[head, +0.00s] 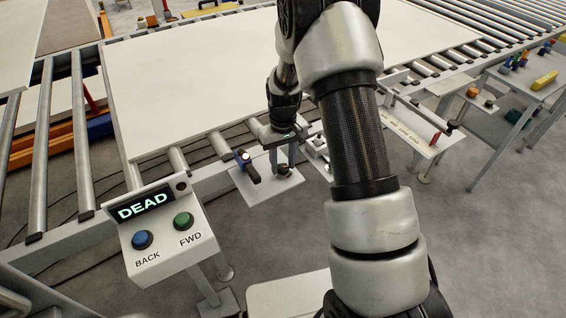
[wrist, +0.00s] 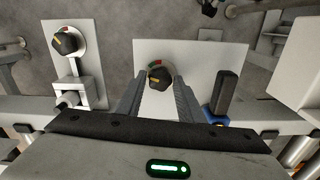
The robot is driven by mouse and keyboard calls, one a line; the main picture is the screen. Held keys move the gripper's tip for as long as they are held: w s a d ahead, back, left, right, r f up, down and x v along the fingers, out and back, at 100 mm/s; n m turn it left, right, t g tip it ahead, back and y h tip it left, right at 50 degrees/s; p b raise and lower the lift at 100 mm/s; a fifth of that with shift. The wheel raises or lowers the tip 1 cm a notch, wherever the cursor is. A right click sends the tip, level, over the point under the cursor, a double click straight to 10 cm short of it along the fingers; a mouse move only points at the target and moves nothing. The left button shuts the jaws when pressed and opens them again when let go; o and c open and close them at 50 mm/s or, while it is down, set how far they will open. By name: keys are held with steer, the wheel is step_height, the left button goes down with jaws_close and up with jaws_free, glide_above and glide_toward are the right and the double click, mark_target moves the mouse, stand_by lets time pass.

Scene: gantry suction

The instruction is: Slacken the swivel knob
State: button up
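A black round knob (wrist: 159,78) with a yellow pointer mark sits on a dial with red and green marks, on a pale plate (wrist: 215,60). A second black knob (wrist: 68,42) with a similar dial is on a plate to the left. No readable label shows which is the swivel knob. My gripper (wrist: 158,84) is open, its fingers on either side of the middle knob in the wrist view. I cannot tell whether they touch it. In the head view a dark knob (head: 283,169) shows on the plate just below my gripper (head: 283,140).
A blue-based dark lever (wrist: 222,97) stands right of the middle knob. In the head view, a control box (head: 170,232) reads DEAD and has blue and green buttons. A large white panel (head: 185,75) lies on rollers behind. A labelled shelf (head: 408,130) is at right.

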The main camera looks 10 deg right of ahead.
mark_target(283, 167)
steer(key=shift+o, duration=1.3)
step_height(283, 167, up, 18)
steer(key=p, duration=0.1)
steer(key=shift+f, duration=0.25)
